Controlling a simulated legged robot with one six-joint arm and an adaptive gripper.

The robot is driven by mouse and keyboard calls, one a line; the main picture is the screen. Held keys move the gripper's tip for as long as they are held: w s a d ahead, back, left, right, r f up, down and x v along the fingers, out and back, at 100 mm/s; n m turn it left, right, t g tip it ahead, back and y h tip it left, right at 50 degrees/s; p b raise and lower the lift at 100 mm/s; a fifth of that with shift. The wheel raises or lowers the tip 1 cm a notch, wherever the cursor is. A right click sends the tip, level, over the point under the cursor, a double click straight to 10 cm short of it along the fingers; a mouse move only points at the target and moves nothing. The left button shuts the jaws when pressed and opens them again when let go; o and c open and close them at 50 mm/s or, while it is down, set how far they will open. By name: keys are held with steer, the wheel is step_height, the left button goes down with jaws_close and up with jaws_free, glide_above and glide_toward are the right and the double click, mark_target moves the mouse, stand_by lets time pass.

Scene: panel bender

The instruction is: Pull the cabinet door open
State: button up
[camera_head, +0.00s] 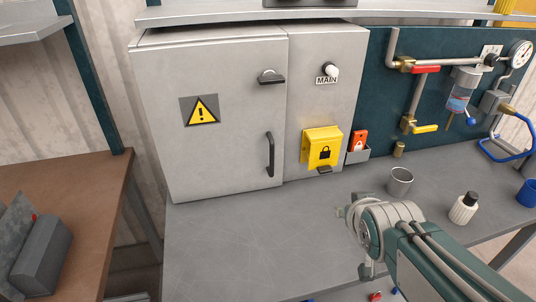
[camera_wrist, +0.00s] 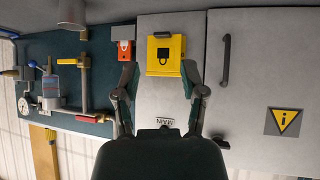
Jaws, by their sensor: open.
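A grey cabinet door (camera_head: 215,125) with a yellow warning triangle (camera_head: 201,110) is shut on the cabinet at the back of the bench. A dark vertical handle (camera_head: 270,155) sits low near its right edge, below a latch (camera_head: 271,77). The upside-down wrist view also shows the door (camera_wrist: 262,80), handle (camera_wrist: 226,58) and triangle (camera_wrist: 283,121). My gripper (camera_wrist: 158,72) is open and empty, its fingers apart and framing the yellow lock box (camera_wrist: 165,55). The handle lies outside the fingers. In the head view my gripper (camera_head: 352,240) is over the bench, right of the handle and apart from it.
The yellow lock box (camera_head: 322,148) projects from the right panel beside the handle, with a red tag (camera_head: 358,140) next to it. A metal cup (camera_head: 399,181) and a white bottle (camera_head: 464,208) stand on the bench (camera_head: 235,240). The bench before the door is clear.

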steer(key=w+a+f+n+t+y, duration=0.2)
steer(key=w+a+t+y, duration=0.15)
steer(key=w, duration=0.55)
steer(key=n+t+y, duration=0.2)
steer(key=t+y, duration=0.1)
steer(key=y, duration=0.2)
glide_toward(273, 158)
steer(key=x, duration=1)
steer(key=shift+w+a, duration=0.2)
steer(key=shift+w, duration=0.15)
jaws_close()
